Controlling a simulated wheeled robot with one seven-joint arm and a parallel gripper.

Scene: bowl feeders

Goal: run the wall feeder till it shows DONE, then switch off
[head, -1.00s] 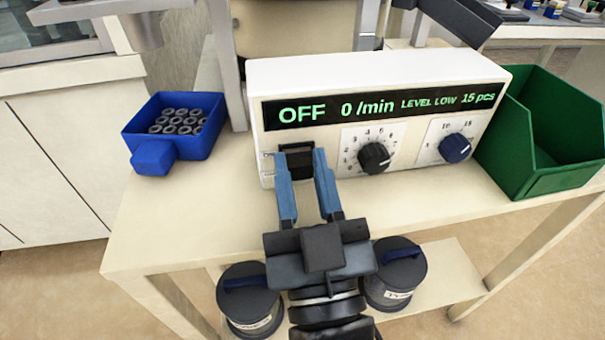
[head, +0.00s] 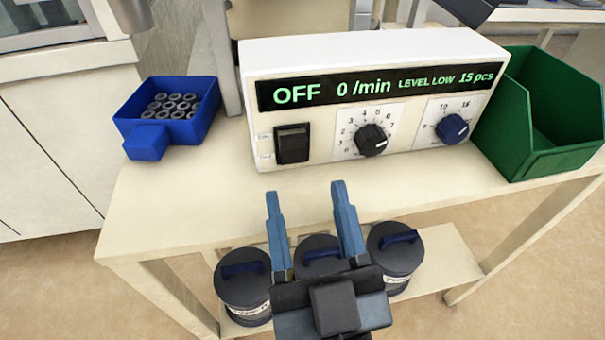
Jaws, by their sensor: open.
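The feeder's white control box (head: 370,50) stands on the bench. Its display (head: 380,86) reads OFF, 0 /min, LEVEL LOW, 15 pcs. On its front are a black rocker switch (head: 292,144), a black dial (head: 371,140) and a blue dial (head: 452,129). A blue scoop (head: 146,142) holding several grey rings (head: 171,106) sits on the bench left of the box. My gripper (head: 305,190) is open and empty, in front of and below the switch, apart from the box. The feeder's bowl is mostly out of frame.
A green bin (head: 545,160) stands at the right end of the bench (head: 200,215). Dark lidded canisters (head: 245,285) with blue handles stand on the lower shelf. The bench top before the box is mostly bare.

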